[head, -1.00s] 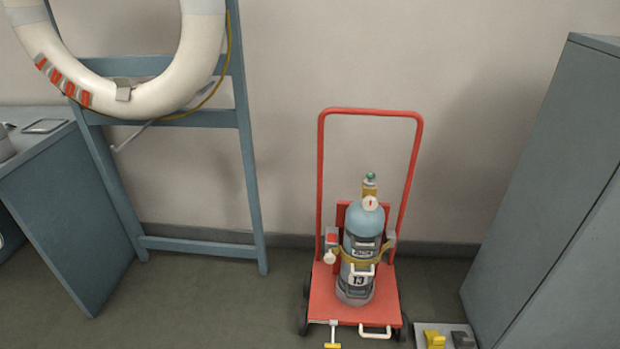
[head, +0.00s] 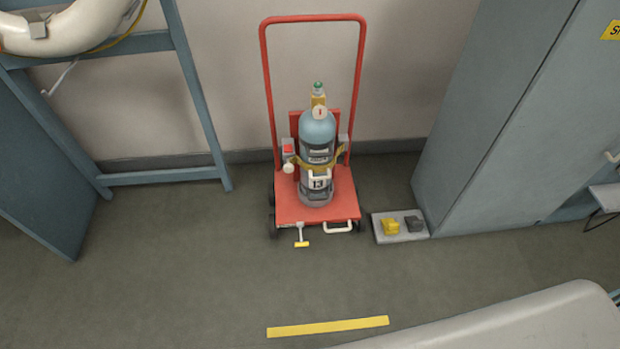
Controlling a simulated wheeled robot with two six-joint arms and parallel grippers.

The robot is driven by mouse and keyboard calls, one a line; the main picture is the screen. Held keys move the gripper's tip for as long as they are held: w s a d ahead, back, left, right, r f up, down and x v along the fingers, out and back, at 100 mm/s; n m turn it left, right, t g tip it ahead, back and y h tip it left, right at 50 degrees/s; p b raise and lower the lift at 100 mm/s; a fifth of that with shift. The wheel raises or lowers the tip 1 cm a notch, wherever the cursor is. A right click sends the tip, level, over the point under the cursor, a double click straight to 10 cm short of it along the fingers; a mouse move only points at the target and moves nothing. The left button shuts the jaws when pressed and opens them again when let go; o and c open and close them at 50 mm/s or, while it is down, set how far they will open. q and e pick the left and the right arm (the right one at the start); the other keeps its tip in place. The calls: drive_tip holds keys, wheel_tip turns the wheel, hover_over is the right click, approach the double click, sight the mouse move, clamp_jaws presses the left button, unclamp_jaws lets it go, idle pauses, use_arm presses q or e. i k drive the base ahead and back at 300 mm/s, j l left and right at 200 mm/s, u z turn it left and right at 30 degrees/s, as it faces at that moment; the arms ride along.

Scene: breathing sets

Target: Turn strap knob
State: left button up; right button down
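A red trolley (head: 284,211) stands by the wall in the head view. A blue-grey gas cylinder (head: 319,128) stands upright on it, with a green-topped yellow valve (head: 318,93) and a small gauge (head: 320,112). A yellow strap (head: 322,166) runs around the cylinder's middle. A round whitish knob (head: 288,168) sits at the left of the strap, below a small box with a red face (head: 288,148). Neither of my grippers is in view.
A grey plate (head: 389,237) with yellow and dark pedals lies right of the trolley. A blue-grey cabinet (head: 490,120) stands at the right, a blue frame with a white ring (head: 85,22) at the left. The floor before the trolley is clear, with a yellow stripe (head: 328,327).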

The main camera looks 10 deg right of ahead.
sight(288, 168)
drive_tip(key=z, duration=0.3)
drive_tip(key=i+j+z, duration=0.1)
drive_tip(key=z, duration=0.3)
drive_tip(key=j+z, duration=0.2)
drive_tip(key=z, duration=0.2)
drive_tip(key=i+j+z, duration=0.1)
drive_tip(key=z, duration=0.35)
drive_tip(key=j+z, duration=0.5)
drive_tip(key=z, duration=0.3)
